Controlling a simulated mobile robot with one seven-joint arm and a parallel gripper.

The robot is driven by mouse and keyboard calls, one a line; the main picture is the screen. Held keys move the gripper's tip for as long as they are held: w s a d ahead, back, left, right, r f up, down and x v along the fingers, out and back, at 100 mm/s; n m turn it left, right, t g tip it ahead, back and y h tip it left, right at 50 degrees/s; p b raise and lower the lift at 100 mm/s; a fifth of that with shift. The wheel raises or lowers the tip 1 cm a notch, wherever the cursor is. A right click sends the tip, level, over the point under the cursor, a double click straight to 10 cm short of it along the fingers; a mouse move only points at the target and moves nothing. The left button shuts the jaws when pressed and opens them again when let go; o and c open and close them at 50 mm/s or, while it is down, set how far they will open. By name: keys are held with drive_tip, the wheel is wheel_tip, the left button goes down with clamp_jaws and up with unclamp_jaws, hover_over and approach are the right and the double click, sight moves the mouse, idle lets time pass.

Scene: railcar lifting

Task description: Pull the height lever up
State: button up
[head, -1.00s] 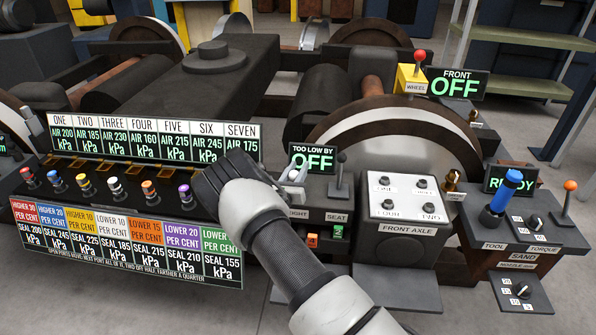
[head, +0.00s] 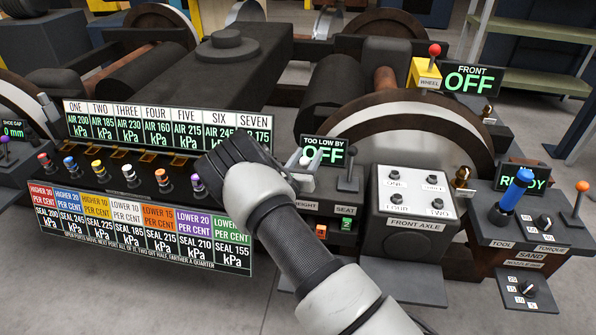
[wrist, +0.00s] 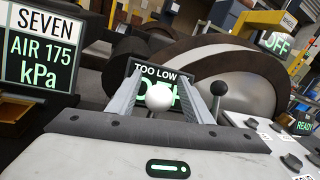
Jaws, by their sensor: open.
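The height lever shows its white ball knob (wrist: 158,96) in the wrist view, between the two fingers of my gripper (wrist: 163,80). I cannot tell whether the fingers touch it. In the head view my gripper (head: 301,167) is over the HEIGHT panel, its fingers around the white knob (head: 304,161). The fingers are open.
The black SEAT lever (head: 350,153) stands close to the right of my gripper. The FRONT AXLE box (head: 414,205) is further right. The air pressure display row (head: 165,130) and coloured plugs lie left, beside my wrist. A large wheel (head: 400,125) rises behind.

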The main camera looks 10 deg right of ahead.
drive_tip(key=p+v, duration=0.2)
drive_tip(key=v, duration=1.4)
drive_tip(key=shift+s+a+r, duration=0.1)
drive_tip(key=s+d+r+m+g+h, duration=0.5)
drive_tip(key=d+r+m+g, duration=0.3)
drive_tip(key=d+r+m, duration=0.3)
drive_tip(key=s+d+r+m+g+y, duration=0.35)
drive_tip(key=s+m, duration=0.25)
drive_tip(key=s, duration=0.2)
drive_tip(key=s+d+r+m+g+y, duration=0.2)
drive_tip(key=s+r+m+g, duration=0.1)
drive_tip(key=s+r+m, duration=0.3)
drive_tip(key=s+a+r+m+t+y, duration=0.4)
drive_tip(key=s+a+r+m+y, duration=0.45)
drive_tip(key=s, duration=0.45)
wheel_tip(320, 180, up, 17)
drive_tip(key=p, duration=1.6)
drive_tip(key=shift+w+a+f+m, duration=0.15)
drive_tip(key=shift+w+f+m, duration=0.1)
drive_tip(key=shift+m, duration=0.2)
